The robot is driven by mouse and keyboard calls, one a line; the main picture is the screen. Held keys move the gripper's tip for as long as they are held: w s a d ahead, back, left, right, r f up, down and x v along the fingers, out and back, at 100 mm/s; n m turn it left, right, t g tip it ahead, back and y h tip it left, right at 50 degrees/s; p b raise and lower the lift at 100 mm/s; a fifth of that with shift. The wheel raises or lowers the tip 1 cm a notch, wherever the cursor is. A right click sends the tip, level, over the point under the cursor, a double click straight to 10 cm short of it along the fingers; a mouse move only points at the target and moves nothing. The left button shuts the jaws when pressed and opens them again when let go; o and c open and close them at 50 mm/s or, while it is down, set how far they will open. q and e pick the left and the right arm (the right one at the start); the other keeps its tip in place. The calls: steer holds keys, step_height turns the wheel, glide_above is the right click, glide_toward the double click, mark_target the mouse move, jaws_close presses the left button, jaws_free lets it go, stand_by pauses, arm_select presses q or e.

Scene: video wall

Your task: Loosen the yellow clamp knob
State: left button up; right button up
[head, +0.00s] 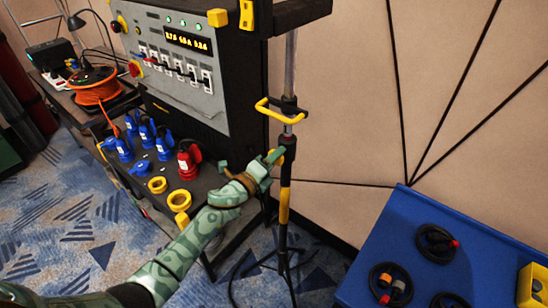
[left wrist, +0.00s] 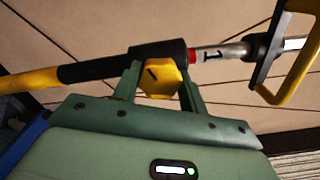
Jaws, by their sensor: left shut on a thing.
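The yellow clamp knob (left wrist: 160,78) sits on the black collar (left wrist: 163,58) of a pole in the left wrist view. It is faceted and carries a dark line mark. My left gripper (left wrist: 160,82) is shut on the knob, with one green finger on each side of it. In the head view my left gripper (head: 277,158) reaches the stand's pole from the left, and its fingers largely hide the knob. Above the collar a red band and a mark reading 1 show on the silver tube (left wrist: 214,53). My right gripper is not in view.
A yellow handle (head: 280,112) sticks out from the pole above the collar. A black control cabinet (head: 180,65) and a table with blue and red connectors (head: 188,160) stand left. A blue case (head: 450,240) holds round parts at lower right. Tripod legs (head: 285,262) spread below.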

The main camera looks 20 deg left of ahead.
arm_select(q)
steer(key=shift+n, duration=0.6)
steer(key=o, duration=1)
steer(key=shift+a, duration=0.1)
steer(key=p+v, duration=0.1)
steer(key=v, duration=1.5)
steer(key=shift+s, duration=0.2)
steer(key=shift+n, duration=0.3)
